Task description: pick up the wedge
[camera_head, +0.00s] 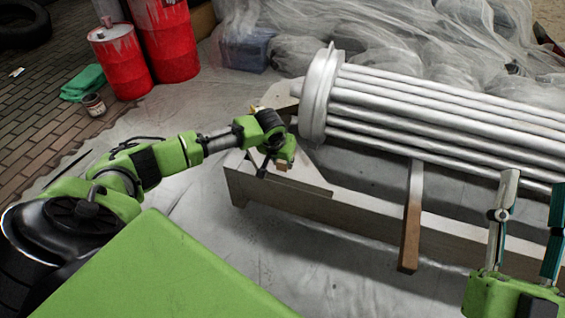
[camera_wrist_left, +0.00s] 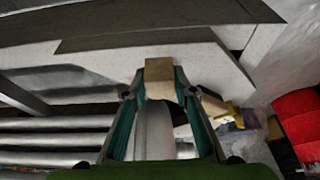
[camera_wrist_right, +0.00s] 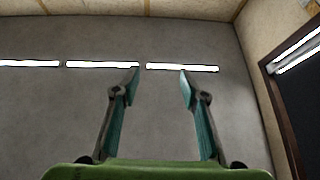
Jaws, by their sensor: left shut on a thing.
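The wedge is a small tan wooden block (camera_wrist_left: 159,69) between the fingertips of my left gripper (camera_wrist_left: 160,88) in the left wrist view. The gripper is shut on it. In the head view, my left gripper (camera_head: 274,164) is at the left end of the wooden frame, and a bit of the wedge (camera_head: 282,167) shows below it. I cannot tell whether the wedge touches the frame. My right gripper (camera_head: 530,190) is raised at the right of the head view. In the right wrist view it is open and empty (camera_wrist_right: 160,78), facing a grey surface with bright strips.
A bundle of silver tubes with a round end plate (camera_head: 318,95) lies on the wooden frame (camera_head: 350,215), close to my left gripper. A wooden crossbar (camera_head: 411,225) sticks out in front. Red barrels (camera_head: 122,60) stand at the upper left. Sheeted floor (camera_head: 205,215) lies clear left of the frame.

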